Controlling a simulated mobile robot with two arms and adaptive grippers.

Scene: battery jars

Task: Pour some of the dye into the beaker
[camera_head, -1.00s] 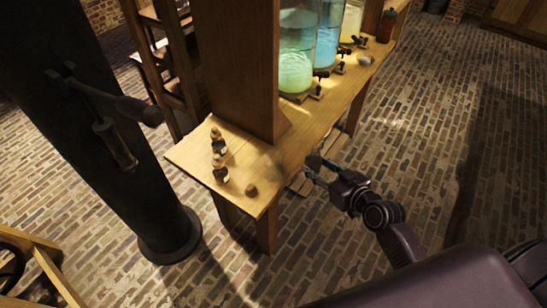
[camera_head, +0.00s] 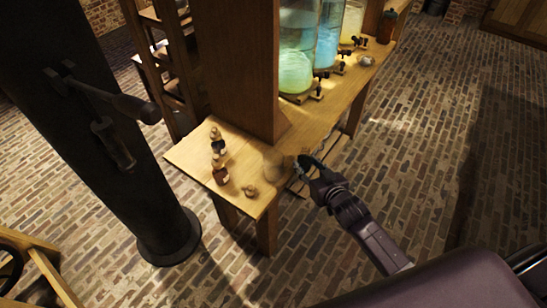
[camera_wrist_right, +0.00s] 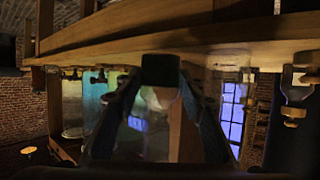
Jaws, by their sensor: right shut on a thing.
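A clear glass vessel (camera_head: 274,164), which looks like the beaker, stands near the right edge of the wooden bench; its outline is faint. My right gripper (camera_head: 302,163) reaches over that edge, shut on its side. In the right wrist view the fingers (camera_wrist_right: 161,98) flank blurred clear glass. Two small stoppered bottles, the far one (camera_head: 217,141) dark and the near one (camera_head: 220,174) red-brown, stand to the left; I cannot tell which holds the dye. One also shows in the right wrist view (camera_wrist_right: 297,92). My left gripper is not in view.
A thick wooden post (camera_head: 237,70) rises from the bench (camera_head: 190,152). Behind it stand large glass jars of green (camera_head: 296,68) and blue (camera_head: 326,42) liquid with taps. A small brown thing (camera_head: 250,190) lies at the near corner. A black column (camera_head: 95,110) stands left.

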